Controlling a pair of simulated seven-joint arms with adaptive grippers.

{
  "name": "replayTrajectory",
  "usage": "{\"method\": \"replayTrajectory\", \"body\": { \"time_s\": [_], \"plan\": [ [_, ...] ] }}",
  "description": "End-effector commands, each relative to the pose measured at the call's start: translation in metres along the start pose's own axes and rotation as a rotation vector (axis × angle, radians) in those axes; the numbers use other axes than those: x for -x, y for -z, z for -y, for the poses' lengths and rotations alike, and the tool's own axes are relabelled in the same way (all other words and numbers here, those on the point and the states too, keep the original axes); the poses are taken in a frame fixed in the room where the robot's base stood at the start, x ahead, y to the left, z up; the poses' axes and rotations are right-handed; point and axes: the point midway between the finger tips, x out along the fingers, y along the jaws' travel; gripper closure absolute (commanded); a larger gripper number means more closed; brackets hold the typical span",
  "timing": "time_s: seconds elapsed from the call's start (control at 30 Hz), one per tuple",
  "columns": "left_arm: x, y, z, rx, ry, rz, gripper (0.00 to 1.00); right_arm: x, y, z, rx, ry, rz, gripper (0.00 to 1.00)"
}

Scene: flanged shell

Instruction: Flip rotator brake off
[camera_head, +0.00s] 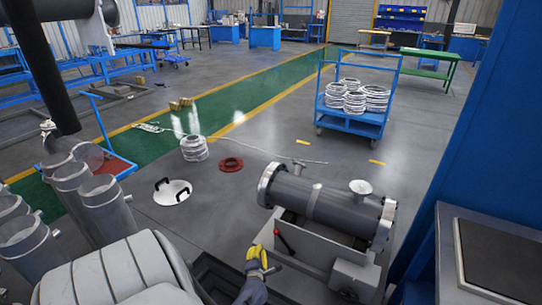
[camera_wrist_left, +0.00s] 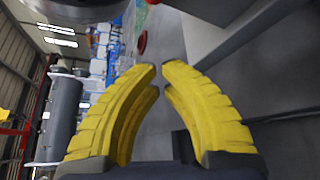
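A grey flanged shell (camera_head: 322,200) lies on its side on a grey rotator (camera_head: 305,240) at the right of centre in the head view. A lever with a red grip (camera_head: 280,234), which looks like the brake, sticks out from the rotator's side. In the left wrist view a small red piece (camera_wrist_left: 142,42) shows beyond the fingertips; I cannot tell for sure that it is the lever. My left gripper (camera_head: 258,255) has yellow fingers and is just below the lever, apart from it. Its fingertips nearly meet in the left wrist view (camera_wrist_left: 159,70), with nothing between them. My right gripper is not in view.
Grey pipes (camera_head: 82,200) stand at the left. A blue cart (camera_head: 350,122) bears several flanges. A blue column (camera_head: 460,110) rises at the right. The middle floor is mostly clear.

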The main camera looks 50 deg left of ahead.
Motion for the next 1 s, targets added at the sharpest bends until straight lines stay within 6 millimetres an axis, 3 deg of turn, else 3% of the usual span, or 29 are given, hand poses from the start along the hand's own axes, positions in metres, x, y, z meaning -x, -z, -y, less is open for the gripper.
{"method": "replayTrajectory", "body": {
  "time_s": [0.47,1.0],
  "plan": [
    [-0.007,-0.001,0.000,-0.005,0.001,0.002,1.00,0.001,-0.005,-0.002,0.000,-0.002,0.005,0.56],
    [-0.074,-0.001,0.000,-0.007,0.002,0.002,1.00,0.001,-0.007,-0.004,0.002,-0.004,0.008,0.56]
  ]
}}
